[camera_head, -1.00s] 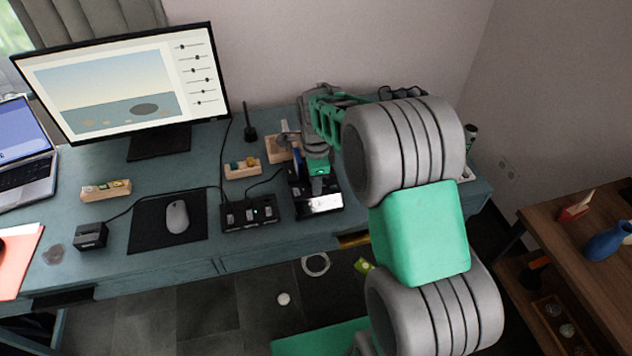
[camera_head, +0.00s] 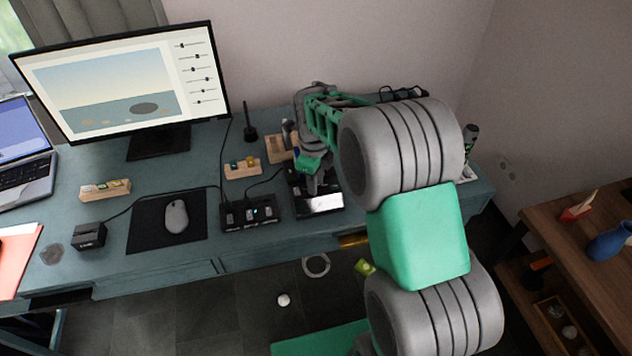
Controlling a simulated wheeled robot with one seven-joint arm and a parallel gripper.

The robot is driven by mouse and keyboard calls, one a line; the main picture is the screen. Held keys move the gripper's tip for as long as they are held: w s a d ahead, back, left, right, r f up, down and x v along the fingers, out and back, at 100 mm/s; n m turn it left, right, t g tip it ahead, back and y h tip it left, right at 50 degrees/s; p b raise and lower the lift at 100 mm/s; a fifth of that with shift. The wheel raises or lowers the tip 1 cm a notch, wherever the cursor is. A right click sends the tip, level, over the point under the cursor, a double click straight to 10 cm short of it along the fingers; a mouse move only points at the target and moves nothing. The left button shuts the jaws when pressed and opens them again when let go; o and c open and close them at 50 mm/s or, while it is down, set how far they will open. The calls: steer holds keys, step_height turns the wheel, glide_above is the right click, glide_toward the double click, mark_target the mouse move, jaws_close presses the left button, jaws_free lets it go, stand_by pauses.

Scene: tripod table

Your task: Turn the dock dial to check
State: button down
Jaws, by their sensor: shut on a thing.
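The dark dock (camera_head: 322,203) with a glossy front panel lies on the teal desk, right of the middle. My gripper (camera_head: 314,189) points down onto its top and is shut at the dock dial. The dial itself is hidden by my fingers, so its mark and setting cannot be read. The green part of my gripper's wrist faces left.
A small wooden block with coloured pieces (camera_head: 243,168) and a wooden stand (camera_head: 279,151) are behind. The monitor (camera_head: 122,84), mouse (camera_head: 176,216) and mouse pad (camera_head: 146,233) are further left.

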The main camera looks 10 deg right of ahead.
stand_by(0.4)
steer(key=c, duration=1.2)
jaws_free()
step_height(320, 180, up, 8)
steer(key=shift+s+a+f, duration=0.1)
steer(key=shift+s+a, duration=0.05)
